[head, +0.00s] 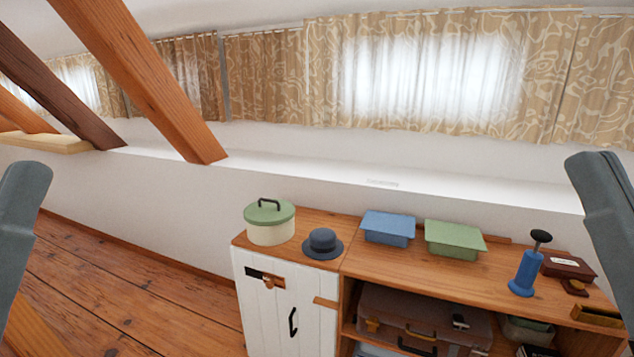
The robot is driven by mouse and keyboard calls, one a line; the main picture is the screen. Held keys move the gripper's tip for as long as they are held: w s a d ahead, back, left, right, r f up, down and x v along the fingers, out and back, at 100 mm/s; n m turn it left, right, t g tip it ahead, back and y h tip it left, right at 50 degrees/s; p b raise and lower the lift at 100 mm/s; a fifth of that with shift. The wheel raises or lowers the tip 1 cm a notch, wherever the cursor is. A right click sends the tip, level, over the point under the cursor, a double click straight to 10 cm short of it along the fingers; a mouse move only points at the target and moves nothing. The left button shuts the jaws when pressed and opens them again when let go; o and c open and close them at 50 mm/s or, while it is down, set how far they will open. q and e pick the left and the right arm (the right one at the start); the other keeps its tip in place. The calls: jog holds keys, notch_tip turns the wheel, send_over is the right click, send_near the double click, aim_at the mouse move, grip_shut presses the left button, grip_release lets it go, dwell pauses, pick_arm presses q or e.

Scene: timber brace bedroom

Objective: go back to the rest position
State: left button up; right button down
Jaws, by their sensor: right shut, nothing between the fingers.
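My two arms stand at the sides of the head view, away from the furniture. The grey part at the left edge is my left arm; its gripper is out of the picture.
Below stand a white cabinet (277,318) and a wooden shelf top (385,262). On them are a green-lidded pot (268,222), a hat (322,244), blue (388,228) and green (455,239) boxes, and a blue pump-like object (527,270). A timber brace (140,75) slants at upper left.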

notch_tip(320, 180, up, 38)
jog(key=p, duration=3.5)
jog(key=shift+w+d+f, duration=0.15)
